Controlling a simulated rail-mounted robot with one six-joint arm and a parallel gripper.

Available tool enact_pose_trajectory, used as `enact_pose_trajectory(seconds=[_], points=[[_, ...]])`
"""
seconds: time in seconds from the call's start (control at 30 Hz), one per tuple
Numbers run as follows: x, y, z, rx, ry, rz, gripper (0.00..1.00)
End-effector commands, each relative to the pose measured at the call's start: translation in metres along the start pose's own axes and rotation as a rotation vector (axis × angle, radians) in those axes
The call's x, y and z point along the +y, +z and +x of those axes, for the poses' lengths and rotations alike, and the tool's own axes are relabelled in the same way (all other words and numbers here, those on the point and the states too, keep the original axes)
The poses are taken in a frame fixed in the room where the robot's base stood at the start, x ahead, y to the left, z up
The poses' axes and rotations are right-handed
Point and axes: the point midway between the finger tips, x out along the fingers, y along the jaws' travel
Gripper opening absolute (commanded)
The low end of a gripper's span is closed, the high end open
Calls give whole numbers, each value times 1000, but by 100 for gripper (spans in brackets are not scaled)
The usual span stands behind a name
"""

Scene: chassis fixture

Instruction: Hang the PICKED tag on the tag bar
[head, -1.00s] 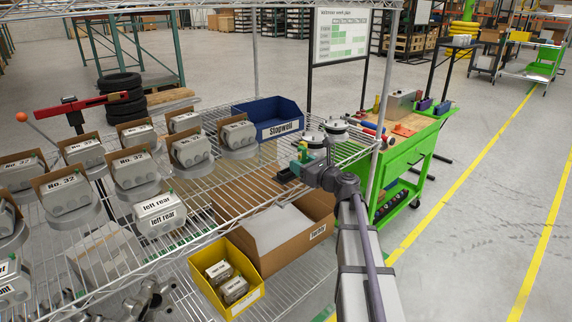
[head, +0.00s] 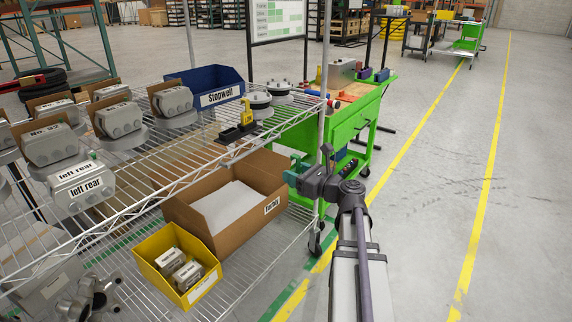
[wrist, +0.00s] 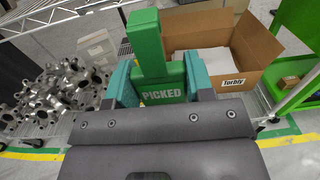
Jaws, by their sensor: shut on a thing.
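The PICKED tag (wrist: 162,92) is a green block with white lettering and a narrower upright part, seen in the wrist view. My gripper (wrist: 160,82) is shut on it, with a teal finger on each side. In the head view my gripper (head: 293,174) is to the right of the wire shelf, in front of the green cart. There the tag is hard to tell from the green behind it. A black holder with a yellow upright piece (head: 246,118) stands on the upper shelf, apart from my gripper. I cannot make out a tag bar for certain.
The wire shelf (head: 150,198) carries a blue Stopwell bin (head: 215,88), round grey-black parts (head: 258,104) and boxed grey housings. Below are a cardboard box (head: 250,196) and a yellow bin (head: 178,264). The green cart (head: 345,125) stands behind. The floor at right is clear.

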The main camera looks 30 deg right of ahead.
Motion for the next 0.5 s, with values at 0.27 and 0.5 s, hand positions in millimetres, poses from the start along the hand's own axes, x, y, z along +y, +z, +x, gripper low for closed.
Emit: enact_pose_trajectory(seconds=[0.27,0.5], points=[[4,4,6,0,27,0,31],[4,4,28,0,27,0,31]])
